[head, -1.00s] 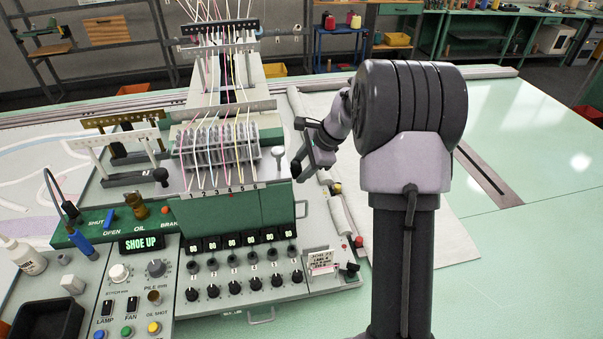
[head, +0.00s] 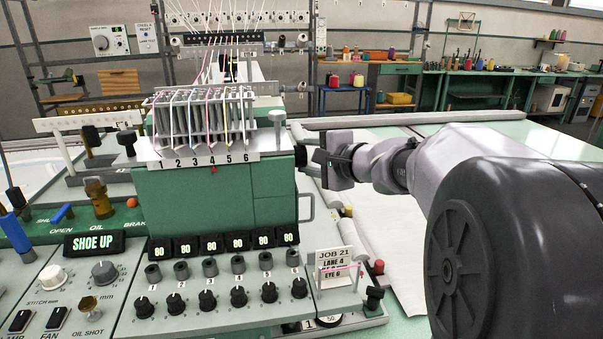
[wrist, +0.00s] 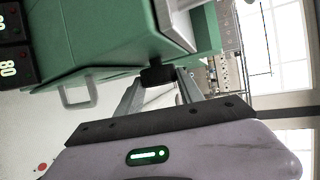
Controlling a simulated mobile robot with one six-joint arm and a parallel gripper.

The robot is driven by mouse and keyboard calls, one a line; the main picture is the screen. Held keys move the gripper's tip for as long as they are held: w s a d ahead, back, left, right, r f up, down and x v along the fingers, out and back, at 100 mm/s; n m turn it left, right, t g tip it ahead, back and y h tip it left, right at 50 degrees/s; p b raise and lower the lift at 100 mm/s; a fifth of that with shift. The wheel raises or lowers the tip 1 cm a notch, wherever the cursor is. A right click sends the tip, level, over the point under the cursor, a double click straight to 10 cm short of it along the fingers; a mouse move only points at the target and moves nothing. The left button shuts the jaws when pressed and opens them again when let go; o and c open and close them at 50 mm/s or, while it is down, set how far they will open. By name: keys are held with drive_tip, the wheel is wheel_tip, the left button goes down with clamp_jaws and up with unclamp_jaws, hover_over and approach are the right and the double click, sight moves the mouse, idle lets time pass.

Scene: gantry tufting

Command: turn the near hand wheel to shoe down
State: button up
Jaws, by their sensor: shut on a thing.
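The near hand wheel (head: 300,156) is a small black knob on the right side of the green machine head (head: 215,200). In the wrist view the black wheel (wrist: 158,76) sits between my fingertips, against the green housing. My gripper (head: 313,160) comes in from the right and is shut on the wheel. In the wrist view my gripper (wrist: 160,82) has one finger on each side of it. The wheel's face and any marks on it are hidden. The display (head: 94,243) reads SHOE UP.
A grey handle (head: 306,207) sticks out of the housing just below the wheel. A JOB 21 card (head: 335,267) stands at the panel's front right corner. Knobs and displays line the front panel. Pale cloth (head: 385,235) covers the table to the right.

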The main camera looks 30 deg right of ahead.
drive_tip(key=t, duration=0.2)
drive_tip(key=n+t, duration=0.1)
drive_tip(key=f+n+t, duration=0.1)
drive_tip(key=t, duration=0.1)
drive_tip(key=shift+t+y, duration=0.3)
drive_tip(key=shift+r, duration=0.1)
idle(0.5)
drive_tip(key=o, duration=1.4)
drive_tip(key=shift+a, duration=0.1)
drive_tip(key=v, duration=1.7)
drive_tip(key=shift+s+f, duration=0.15)
drive_tip(key=shift+f, duration=0.15)
